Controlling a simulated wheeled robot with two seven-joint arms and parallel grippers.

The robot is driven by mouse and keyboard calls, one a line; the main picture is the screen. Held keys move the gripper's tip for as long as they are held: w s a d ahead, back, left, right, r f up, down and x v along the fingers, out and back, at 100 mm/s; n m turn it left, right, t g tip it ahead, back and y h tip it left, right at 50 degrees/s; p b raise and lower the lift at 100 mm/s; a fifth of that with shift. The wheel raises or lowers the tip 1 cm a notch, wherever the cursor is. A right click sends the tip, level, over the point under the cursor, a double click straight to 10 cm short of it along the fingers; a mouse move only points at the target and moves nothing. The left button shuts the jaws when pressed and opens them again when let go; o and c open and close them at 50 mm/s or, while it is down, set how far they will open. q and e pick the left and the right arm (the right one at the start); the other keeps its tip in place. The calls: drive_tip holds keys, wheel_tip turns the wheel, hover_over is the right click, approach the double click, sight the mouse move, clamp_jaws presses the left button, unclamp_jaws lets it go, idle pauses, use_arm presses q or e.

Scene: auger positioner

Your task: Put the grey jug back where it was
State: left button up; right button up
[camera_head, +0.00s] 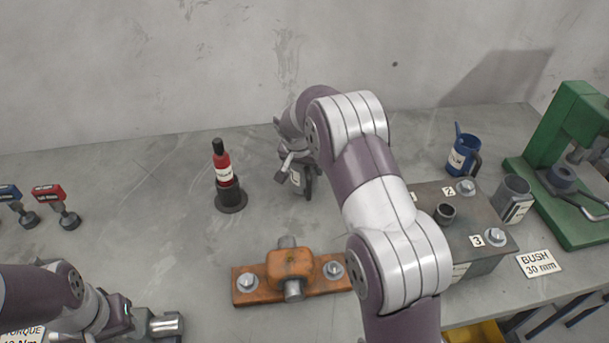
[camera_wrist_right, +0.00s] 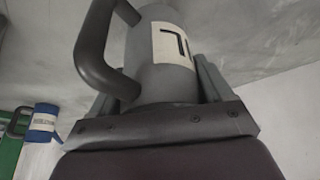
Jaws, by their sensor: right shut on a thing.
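The grey jug (camera_wrist_right: 165,75) is held in my right gripper (camera_wrist_right: 160,112). In the wrist view its dark handle is on the left and a pale label is on its side. In the head view my right gripper (camera_head: 292,160) is at the back of the bench, with the jug (camera_head: 297,180) mostly hidden beside it; I cannot tell whether the jug touches the bench. My left gripper (camera_head: 167,325) is low at the left front, away from the jug; its jaw gap is unclear.
A red bottle (camera_head: 223,170) on a black base stands left of my right gripper. An orange clamp block (camera_head: 290,268) is in front. At right are a numbered steel block (camera_head: 470,230), a blue mug (camera_head: 463,155), another grey mug (camera_head: 512,195) and a green press (camera_head: 560,150).

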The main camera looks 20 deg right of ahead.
wheel_tip(320, 180, down, 2)
drive_tip(key=shift+f+b, duration=0.15)
drive_tip(key=shift+b, duration=0.2)
drive_tip(key=shift+w, duration=0.25)
drive_tip(key=shift+s+f, duration=0.1)
drive_tip(key=shift+f, duration=0.05)
drive_tip(key=o, duration=1.3)
drive_tip(key=p+v, duration=0.5)
drive_tip(key=v, duration=0.7)
drive_tip(key=s+a+n+y, duration=0.1)
drive_tip(key=s+a+n, duration=0.1)
drive_tip(key=s, duration=0.6)
drive_tip(key=s+a+n+g+y, duration=0.1)
drive_tip(key=s+a+n, duration=0.1)
drive_tip(key=s, duration=0.6)
drive_tip(key=s+a+f+n+g+y, duration=0.1)
drive_tip(key=s+n, duration=0.3)
drive_tip(key=s, duration=0.4)
drive_tip(key=shift+s+a, duration=0.2)
drive_tip(key=shift+a, duration=0.55)
use_arm(q)
wheel_tip(320, 180, up, 4)
drive_tip(key=shift+w+f, duration=0.1)
drive_tip(key=shift+f, duration=0.1)
use_arm(e)
drive_tip(key=shift+a, duration=0.1)
